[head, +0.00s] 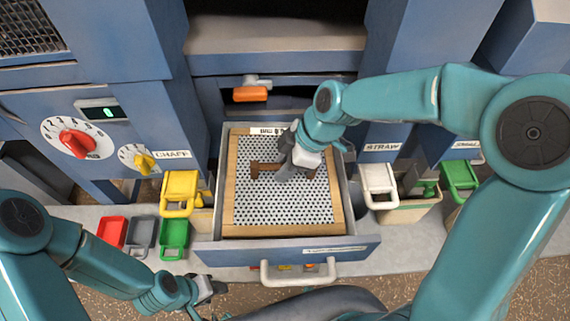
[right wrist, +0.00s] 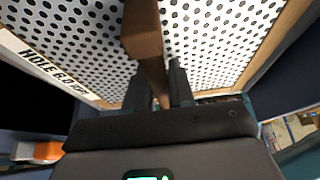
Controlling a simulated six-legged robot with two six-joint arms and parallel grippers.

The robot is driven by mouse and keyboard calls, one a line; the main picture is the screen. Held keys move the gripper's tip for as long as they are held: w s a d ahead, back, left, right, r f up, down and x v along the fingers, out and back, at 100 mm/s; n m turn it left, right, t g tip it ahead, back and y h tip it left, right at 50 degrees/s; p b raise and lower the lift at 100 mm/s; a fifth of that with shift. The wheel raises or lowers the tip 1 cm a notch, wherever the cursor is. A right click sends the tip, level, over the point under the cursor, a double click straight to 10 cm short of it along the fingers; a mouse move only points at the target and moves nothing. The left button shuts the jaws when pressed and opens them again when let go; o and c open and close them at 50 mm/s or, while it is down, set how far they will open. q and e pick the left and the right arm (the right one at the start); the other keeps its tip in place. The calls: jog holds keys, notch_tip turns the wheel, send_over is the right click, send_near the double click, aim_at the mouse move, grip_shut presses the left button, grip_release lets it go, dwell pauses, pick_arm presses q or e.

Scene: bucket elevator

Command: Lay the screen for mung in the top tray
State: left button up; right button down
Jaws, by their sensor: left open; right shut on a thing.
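A screen (head: 262,203), a white perforated sheet in a wooden frame with a brown bar handle (head: 262,167), lies level within the walls of a pulled-out grey-blue tray (head: 350,243). I cannot tell whether it rests on the tray's bottom. My right gripper (head: 288,172) is shut on the handle, with its fingers on both sides of the bar. In the right wrist view the handle (right wrist: 147,45) stands between the fingers, and the frame label (right wrist: 45,68) reads "HOLE 6.0", the rest being hard to read. My left gripper (head: 215,290) is open and empty at the lower left, in front of the tray.
An orange handle (head: 250,94) sits behind the tray. Red, grey and green bins (head: 174,236) stand left. A white drawer handle (head: 297,279) is at the front. A dial panel (head: 78,140) is left.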

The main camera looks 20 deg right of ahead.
jog(key=c, duration=0.9)
grip_release()
jog(key=shift+d, duration=0.1)
jog(key=v, duration=1.6)
jog(key=shift+r+b, duration=0.15)
jog(key=shift+b, duration=0.25)
jog(key=shift+s, duration=0.1)
